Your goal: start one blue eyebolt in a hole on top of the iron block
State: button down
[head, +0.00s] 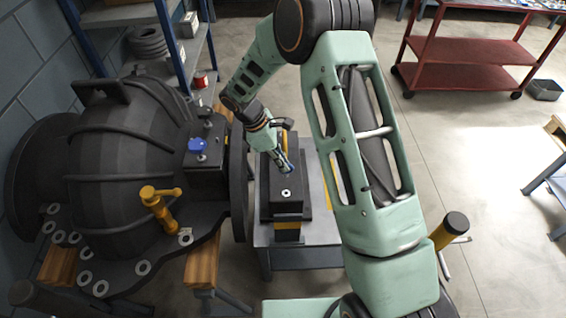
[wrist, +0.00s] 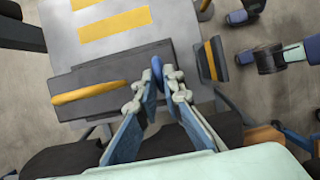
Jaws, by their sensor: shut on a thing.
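The iron block (head: 288,208) is a dark block on a grey metal table, with a pale ring around a hole (head: 286,193) on its top near the front. It also shows in the wrist view (wrist: 110,73), with a yellow bar across it. My gripper (head: 287,167) points down over the block's top, behind that ring. In the wrist view my gripper (wrist: 158,88) is shut on a blue eyebolt (wrist: 157,68), seen nearly edge-on between the fingertips over one end of the block. Its shank is hidden, so I cannot tell whether it touches the block. Another blue eyebolt (head: 197,145) sits on the casing's dark box.
The big dark casing (head: 115,150) with washers on its flange stands left of the table (head: 312,232). A yellow valve-like fitting (head: 160,205) rises from the flange. A blue shelf rack (head: 170,45) stands behind. A red cart (head: 465,60) is at the back right, with open floor before it.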

jog(key=shift+f+b, duration=2.5)
jog(key=shift+f, duration=1.6)
jog(key=shift+d+f+b, duration=0.1)
jog(key=shift+f+b, duration=0.75)
jog(key=shift+f, duration=0.1)
jog(key=shift+w+f+m+g+b, duration=0.1)
jog(key=shift+m+g+b, duration=0.1)
jog(key=shift+m, duration=0.3)
jog(key=shift+w+m+g+b, duration=0.1)
jog(key=shift+m+b, duration=0.1)
jog(key=shift+m, duration=0.3)
jog(key=m+g, duration=0.1)
jog(key=m, duration=0.1)
jog(key=m+y+b, duration=0.1)
jog(key=m, duration=0.1)
jog(key=shift+w+d+f+m+g, duration=0.1)
jog(key=shift+w+m+g, duration=0.1)
jog(key=shift+m+g, duration=0.2)
jog(key=m, duration=0.2)
jog(key=shift+w+d+m+g+b, duration=0.1)
jog(key=shift+m+g+b, duration=0.2)
jog(key=shift+g+b, duration=0.1)
jog(key=m+y, duration=0.1)
jog(key=m, duration=0.1)
jog(key=m+g+y, duration=0.1)
jog(key=m, duration=0.1)
jog(key=shift+d+m, duration=0.2)
jog(key=shift+m, duration=0.6)
